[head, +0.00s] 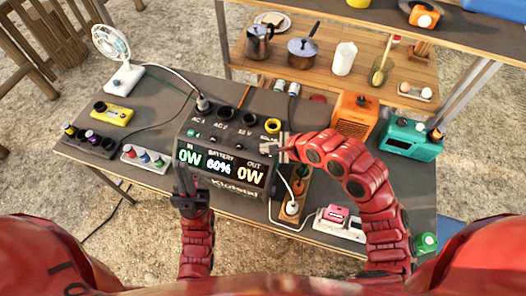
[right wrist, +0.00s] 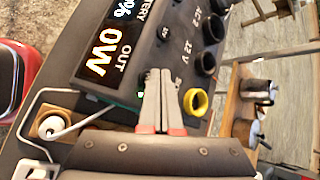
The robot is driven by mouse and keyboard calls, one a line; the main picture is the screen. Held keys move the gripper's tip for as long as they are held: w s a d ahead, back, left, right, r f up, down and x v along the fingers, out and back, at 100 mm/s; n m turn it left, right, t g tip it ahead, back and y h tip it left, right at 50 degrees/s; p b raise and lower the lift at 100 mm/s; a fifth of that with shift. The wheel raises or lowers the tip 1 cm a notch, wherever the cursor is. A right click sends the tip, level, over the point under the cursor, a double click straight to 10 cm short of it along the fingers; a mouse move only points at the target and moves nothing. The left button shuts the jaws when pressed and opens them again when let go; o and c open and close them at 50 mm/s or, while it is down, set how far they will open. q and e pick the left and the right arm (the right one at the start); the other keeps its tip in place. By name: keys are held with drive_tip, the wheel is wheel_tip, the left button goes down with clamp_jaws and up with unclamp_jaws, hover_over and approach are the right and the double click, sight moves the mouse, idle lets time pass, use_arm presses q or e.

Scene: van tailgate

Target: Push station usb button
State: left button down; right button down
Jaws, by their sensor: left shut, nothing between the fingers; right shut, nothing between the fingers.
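The dark power station (head: 222,188) stands on the grey table, its display reading IN 0W, BATTERY 60% and OUT 0W. Its top panel has sockets labelled AC 1, AC 2 and 12 V, plus a yellow-ringed socket (head: 272,126). No USB label is readable. My right gripper (head: 284,148) is shut and empty at the station's right end. In the right wrist view its fingertips (right wrist: 160,74) lie over the panel between the OUT display and the yellow ring, beside a small green light (right wrist: 141,95); contact cannot be told. My left gripper (head: 190,199) is shut and empty at the station's front left.
A white fan (head: 116,56) stands at the back left, its cable plugged in by AC 1. A power strip (head: 292,205) lies right of the station, with an orange device (head: 354,114) and a teal radio (head: 408,138) beyond. A wooden shelf (head: 322,75) holds cookware behind.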

idle(0.3)
drive_tip(key=shift+f+b, duration=0.45)
drive_tip(key=shift+b, duration=0.45)
drive_tip(key=shift+f+b, duration=0.15)
drive_tip(key=shift+b, duration=0.15)
idle(0.3)
drive_tip(key=shift+r, duration=0.55)
wheel_tip(320, 180, up, 6)
idle(0.5)
